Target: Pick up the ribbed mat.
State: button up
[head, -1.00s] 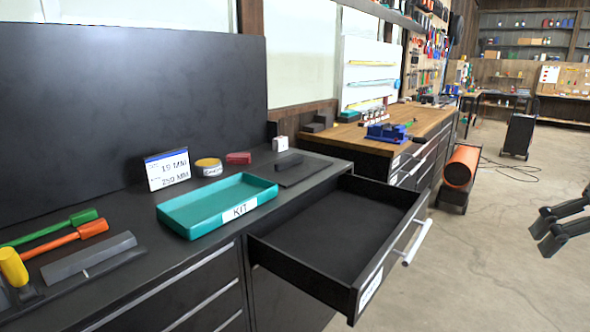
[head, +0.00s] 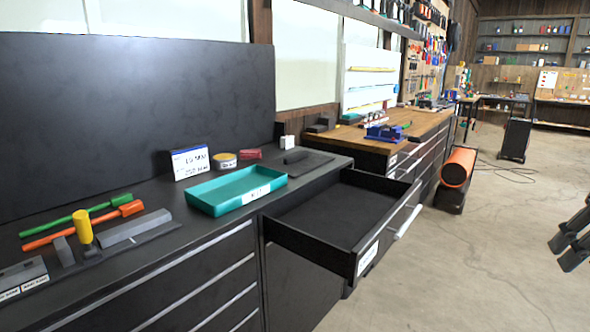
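I cannot make out ribs on anything for certain. A flat dark mat (head: 322,166) lies on the black counter behind the drawer, with a dark block (head: 296,156) on it. The open drawer (head: 352,266) has a flat dark floor, and I cannot tell whether a mat lines it. My gripper (head: 560,256) is at the right edge, partly cut off, over the concrete floor. Its two dark fingers are apart with nothing between them. It is well to the right of the drawer and the counter.
A teal tray (head: 205,207) labelled KIT, a sign (head: 190,163), a yellow tin (head: 224,160) and a red block (head: 250,154) are on the counter. Tools lie at left, including an upright yellow handle (head: 83,227). An orange cylinder (head: 458,167) stands beyond the drawer.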

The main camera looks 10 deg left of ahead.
aim_at(299, 163)
jog(key=k+u, duration=0.2)
jog(key=u, duration=1.2)
jog(key=i+l+u, duration=0.2)
jog(key=l, duration=0.4)
jog(key=l+u, duration=0.2)
jog(key=l, duration=0.35)
jog(key=i+l+u, duration=0.2)
jog(key=l, duration=3.15)
jog(key=i, duration=0.05)
